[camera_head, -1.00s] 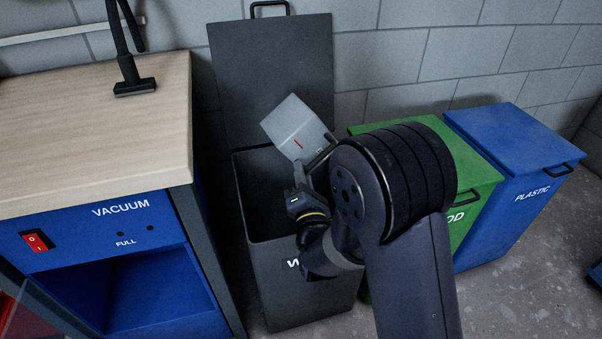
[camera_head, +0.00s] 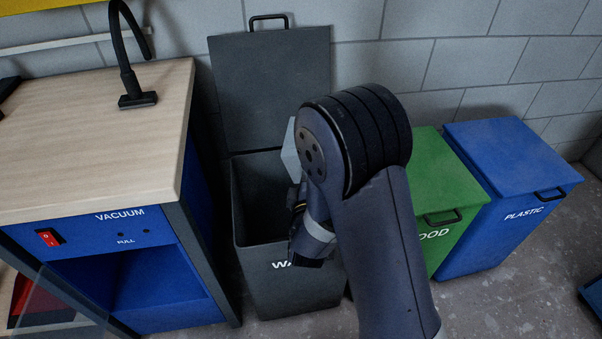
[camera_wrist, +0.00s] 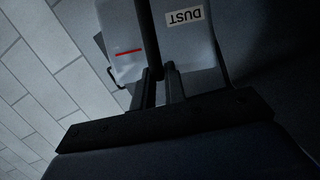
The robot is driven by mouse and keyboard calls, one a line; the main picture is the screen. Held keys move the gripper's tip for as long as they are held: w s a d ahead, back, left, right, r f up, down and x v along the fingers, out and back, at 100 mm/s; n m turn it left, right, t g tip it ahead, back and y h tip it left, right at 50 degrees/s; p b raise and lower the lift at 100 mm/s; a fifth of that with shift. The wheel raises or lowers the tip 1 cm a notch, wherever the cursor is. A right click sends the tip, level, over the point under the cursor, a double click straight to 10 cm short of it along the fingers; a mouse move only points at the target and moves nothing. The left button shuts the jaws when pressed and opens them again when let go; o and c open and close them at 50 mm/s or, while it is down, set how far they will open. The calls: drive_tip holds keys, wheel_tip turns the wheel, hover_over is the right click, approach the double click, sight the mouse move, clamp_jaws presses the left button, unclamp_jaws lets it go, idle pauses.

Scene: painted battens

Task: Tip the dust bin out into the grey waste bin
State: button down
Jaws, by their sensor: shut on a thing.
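The dust bin (camera_wrist: 185,40) is a pale grey box with a DUST label and a red line, and the label appears upside down in the wrist view. My gripper (camera_wrist: 160,84) is shut on the dust bin's handle part. In the head view my arm hides most of the dust bin; only a pale edge (camera_head: 290,150) shows over the right part of the waste bin's mouth. The grey waste bin (camera_head: 290,297) stands on the floor with its lid (camera_head: 270,90) raised against the wall. Its inside looks dark, and its contents cannot be made out. The dust bin's exact tilt is hidden.
The blue vacuum cabinet (camera_head: 160,270) with a wooden top (camera_head: 90,140) stands close on the left, a black hose (camera_head: 125,50) above it. A closed green bin (camera_head: 435,175) and a closed blue plastic bin (camera_head: 515,160) stand on the right. A block wall is behind.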

drive_tip(key=shift+w+d+r+m+g+p, duration=0.25)
drive_tip(key=shift+d+r+m+p, duration=0.1)
drive_tip(key=shift+r+m+p, duration=0.25)
drive_tip(key=shift+w+d+r+m+g+p, duration=0.1)
drive_tip(key=shift+d+r+m+g+p, duration=0.2)
drive_tip(key=shift+r+m+p, duration=0.25)
drive_tip(key=d+r+m+p, duration=0.1)
drive_tip(key=p, duration=0.2)
drive_tip(key=w+d+r+m+g+y+p, duration=0.1)
drive_tip(key=m+p, duration=0.1)
drive_tip(key=p, duration=0.1)
drive_tip(key=shift+g, duration=0.25)
drive_tip(key=shift+d+f+m+y+b, duration=0.1)
drive_tip(key=shift+f+m+y+b, duration=0.2)
drive_tip(key=shift+m+b, duration=0.3)
drive_tip(key=shift+w+d+f+m+g+y+b, duration=0.1)
drive_tip(key=shift+d+m+g+y+b, duration=0.15)
drive_tip(key=shift+m+b, duration=0.15)
drive_tip(key=shift+w+d+m+g+y+b, duration=0.15)
drive_tip(key=shift+m+g+b, duration=0.15)
drive_tip(key=shift+m, duration=0.15)
drive_tip(key=shift+d+m+g+y, duration=0.15)
drive_tip(key=shift+m+g+y, duration=0.25)
drive_tip(key=shift+m, duration=0.3)
drive_tip(key=shift+w+d+m+y, duration=0.1)
drive_tip(key=shift+m+y, duration=0.4)
drive_tip(key=shift+m, duration=0.3)
drive_tip(key=shift+g, duration=0.25)
